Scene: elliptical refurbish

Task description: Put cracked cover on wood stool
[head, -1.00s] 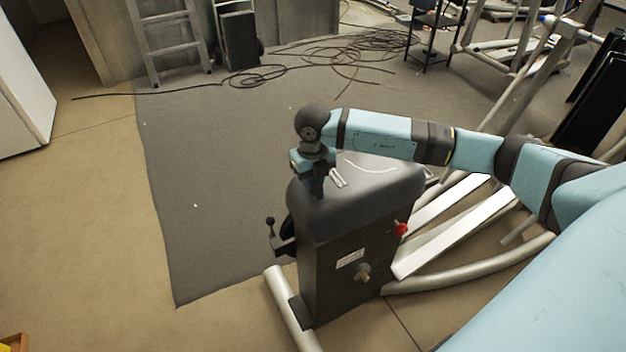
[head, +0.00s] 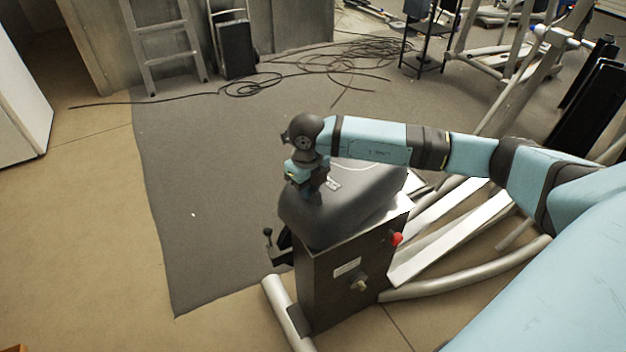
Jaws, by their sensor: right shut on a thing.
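The cover (head: 345,212) is a dark grey rounded shell at the top of the elliptical's black housing (head: 335,285). It sits shifted to the left and tilted, with a bright edge of the housing top showing at its right side. My right gripper (head: 313,194) points down and is shut on the cover's far left part. I cannot make out the crack at this size. No wood stool is clearly in view; only a sliver of brown wood (head: 14,348) shows at the bottom left corner. My left gripper is not in view.
A red knob (head: 397,239) and a lever (head: 268,240) stick out from the housing. Silver machine rails (head: 440,235) lie to the right. Loose black cables (head: 300,72) lie on the grey mat near a ladder (head: 165,45). The floor at left is clear.

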